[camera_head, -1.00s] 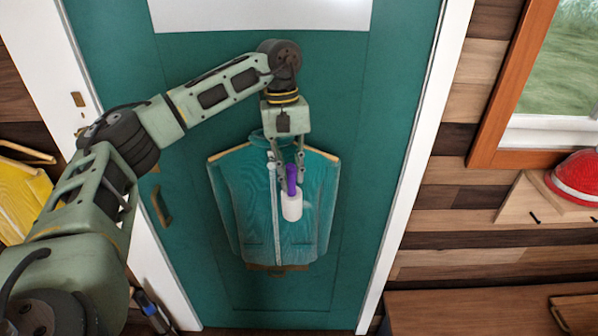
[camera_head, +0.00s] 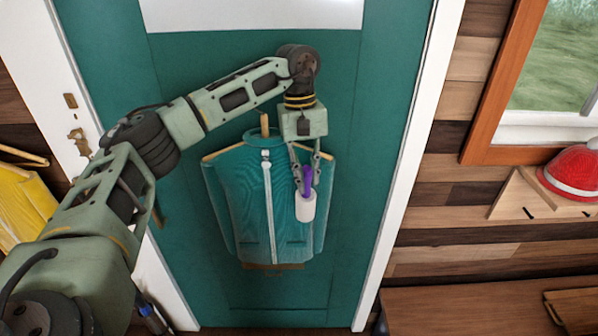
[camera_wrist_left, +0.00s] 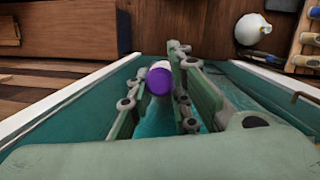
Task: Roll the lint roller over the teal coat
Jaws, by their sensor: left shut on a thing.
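The teal coat (camera_head: 243,205) hangs upright on a wooden hanger against the teal door, with a pale zip line down its middle. My left gripper (camera_head: 306,178) is in front of the coat's right part and is shut on the purple handle of the lint roller (camera_head: 306,206). The white roller head points down over the coat's right side; I cannot tell whether it touches the cloth. In the left wrist view the purple handle end of the roller (camera_wrist_left: 159,82) shows between the fingers (camera_wrist_left: 160,95). The right gripper is not in view.
The teal door (camera_head: 345,130) has a white frame. A brass handle (camera_head: 79,141) is at left, partly beside my arm. A yellow garment (camera_head: 22,205) hangs at far left. At right are a red hat (camera_head: 572,172) on a wooden rack and a wooden bench (camera_head: 470,312).

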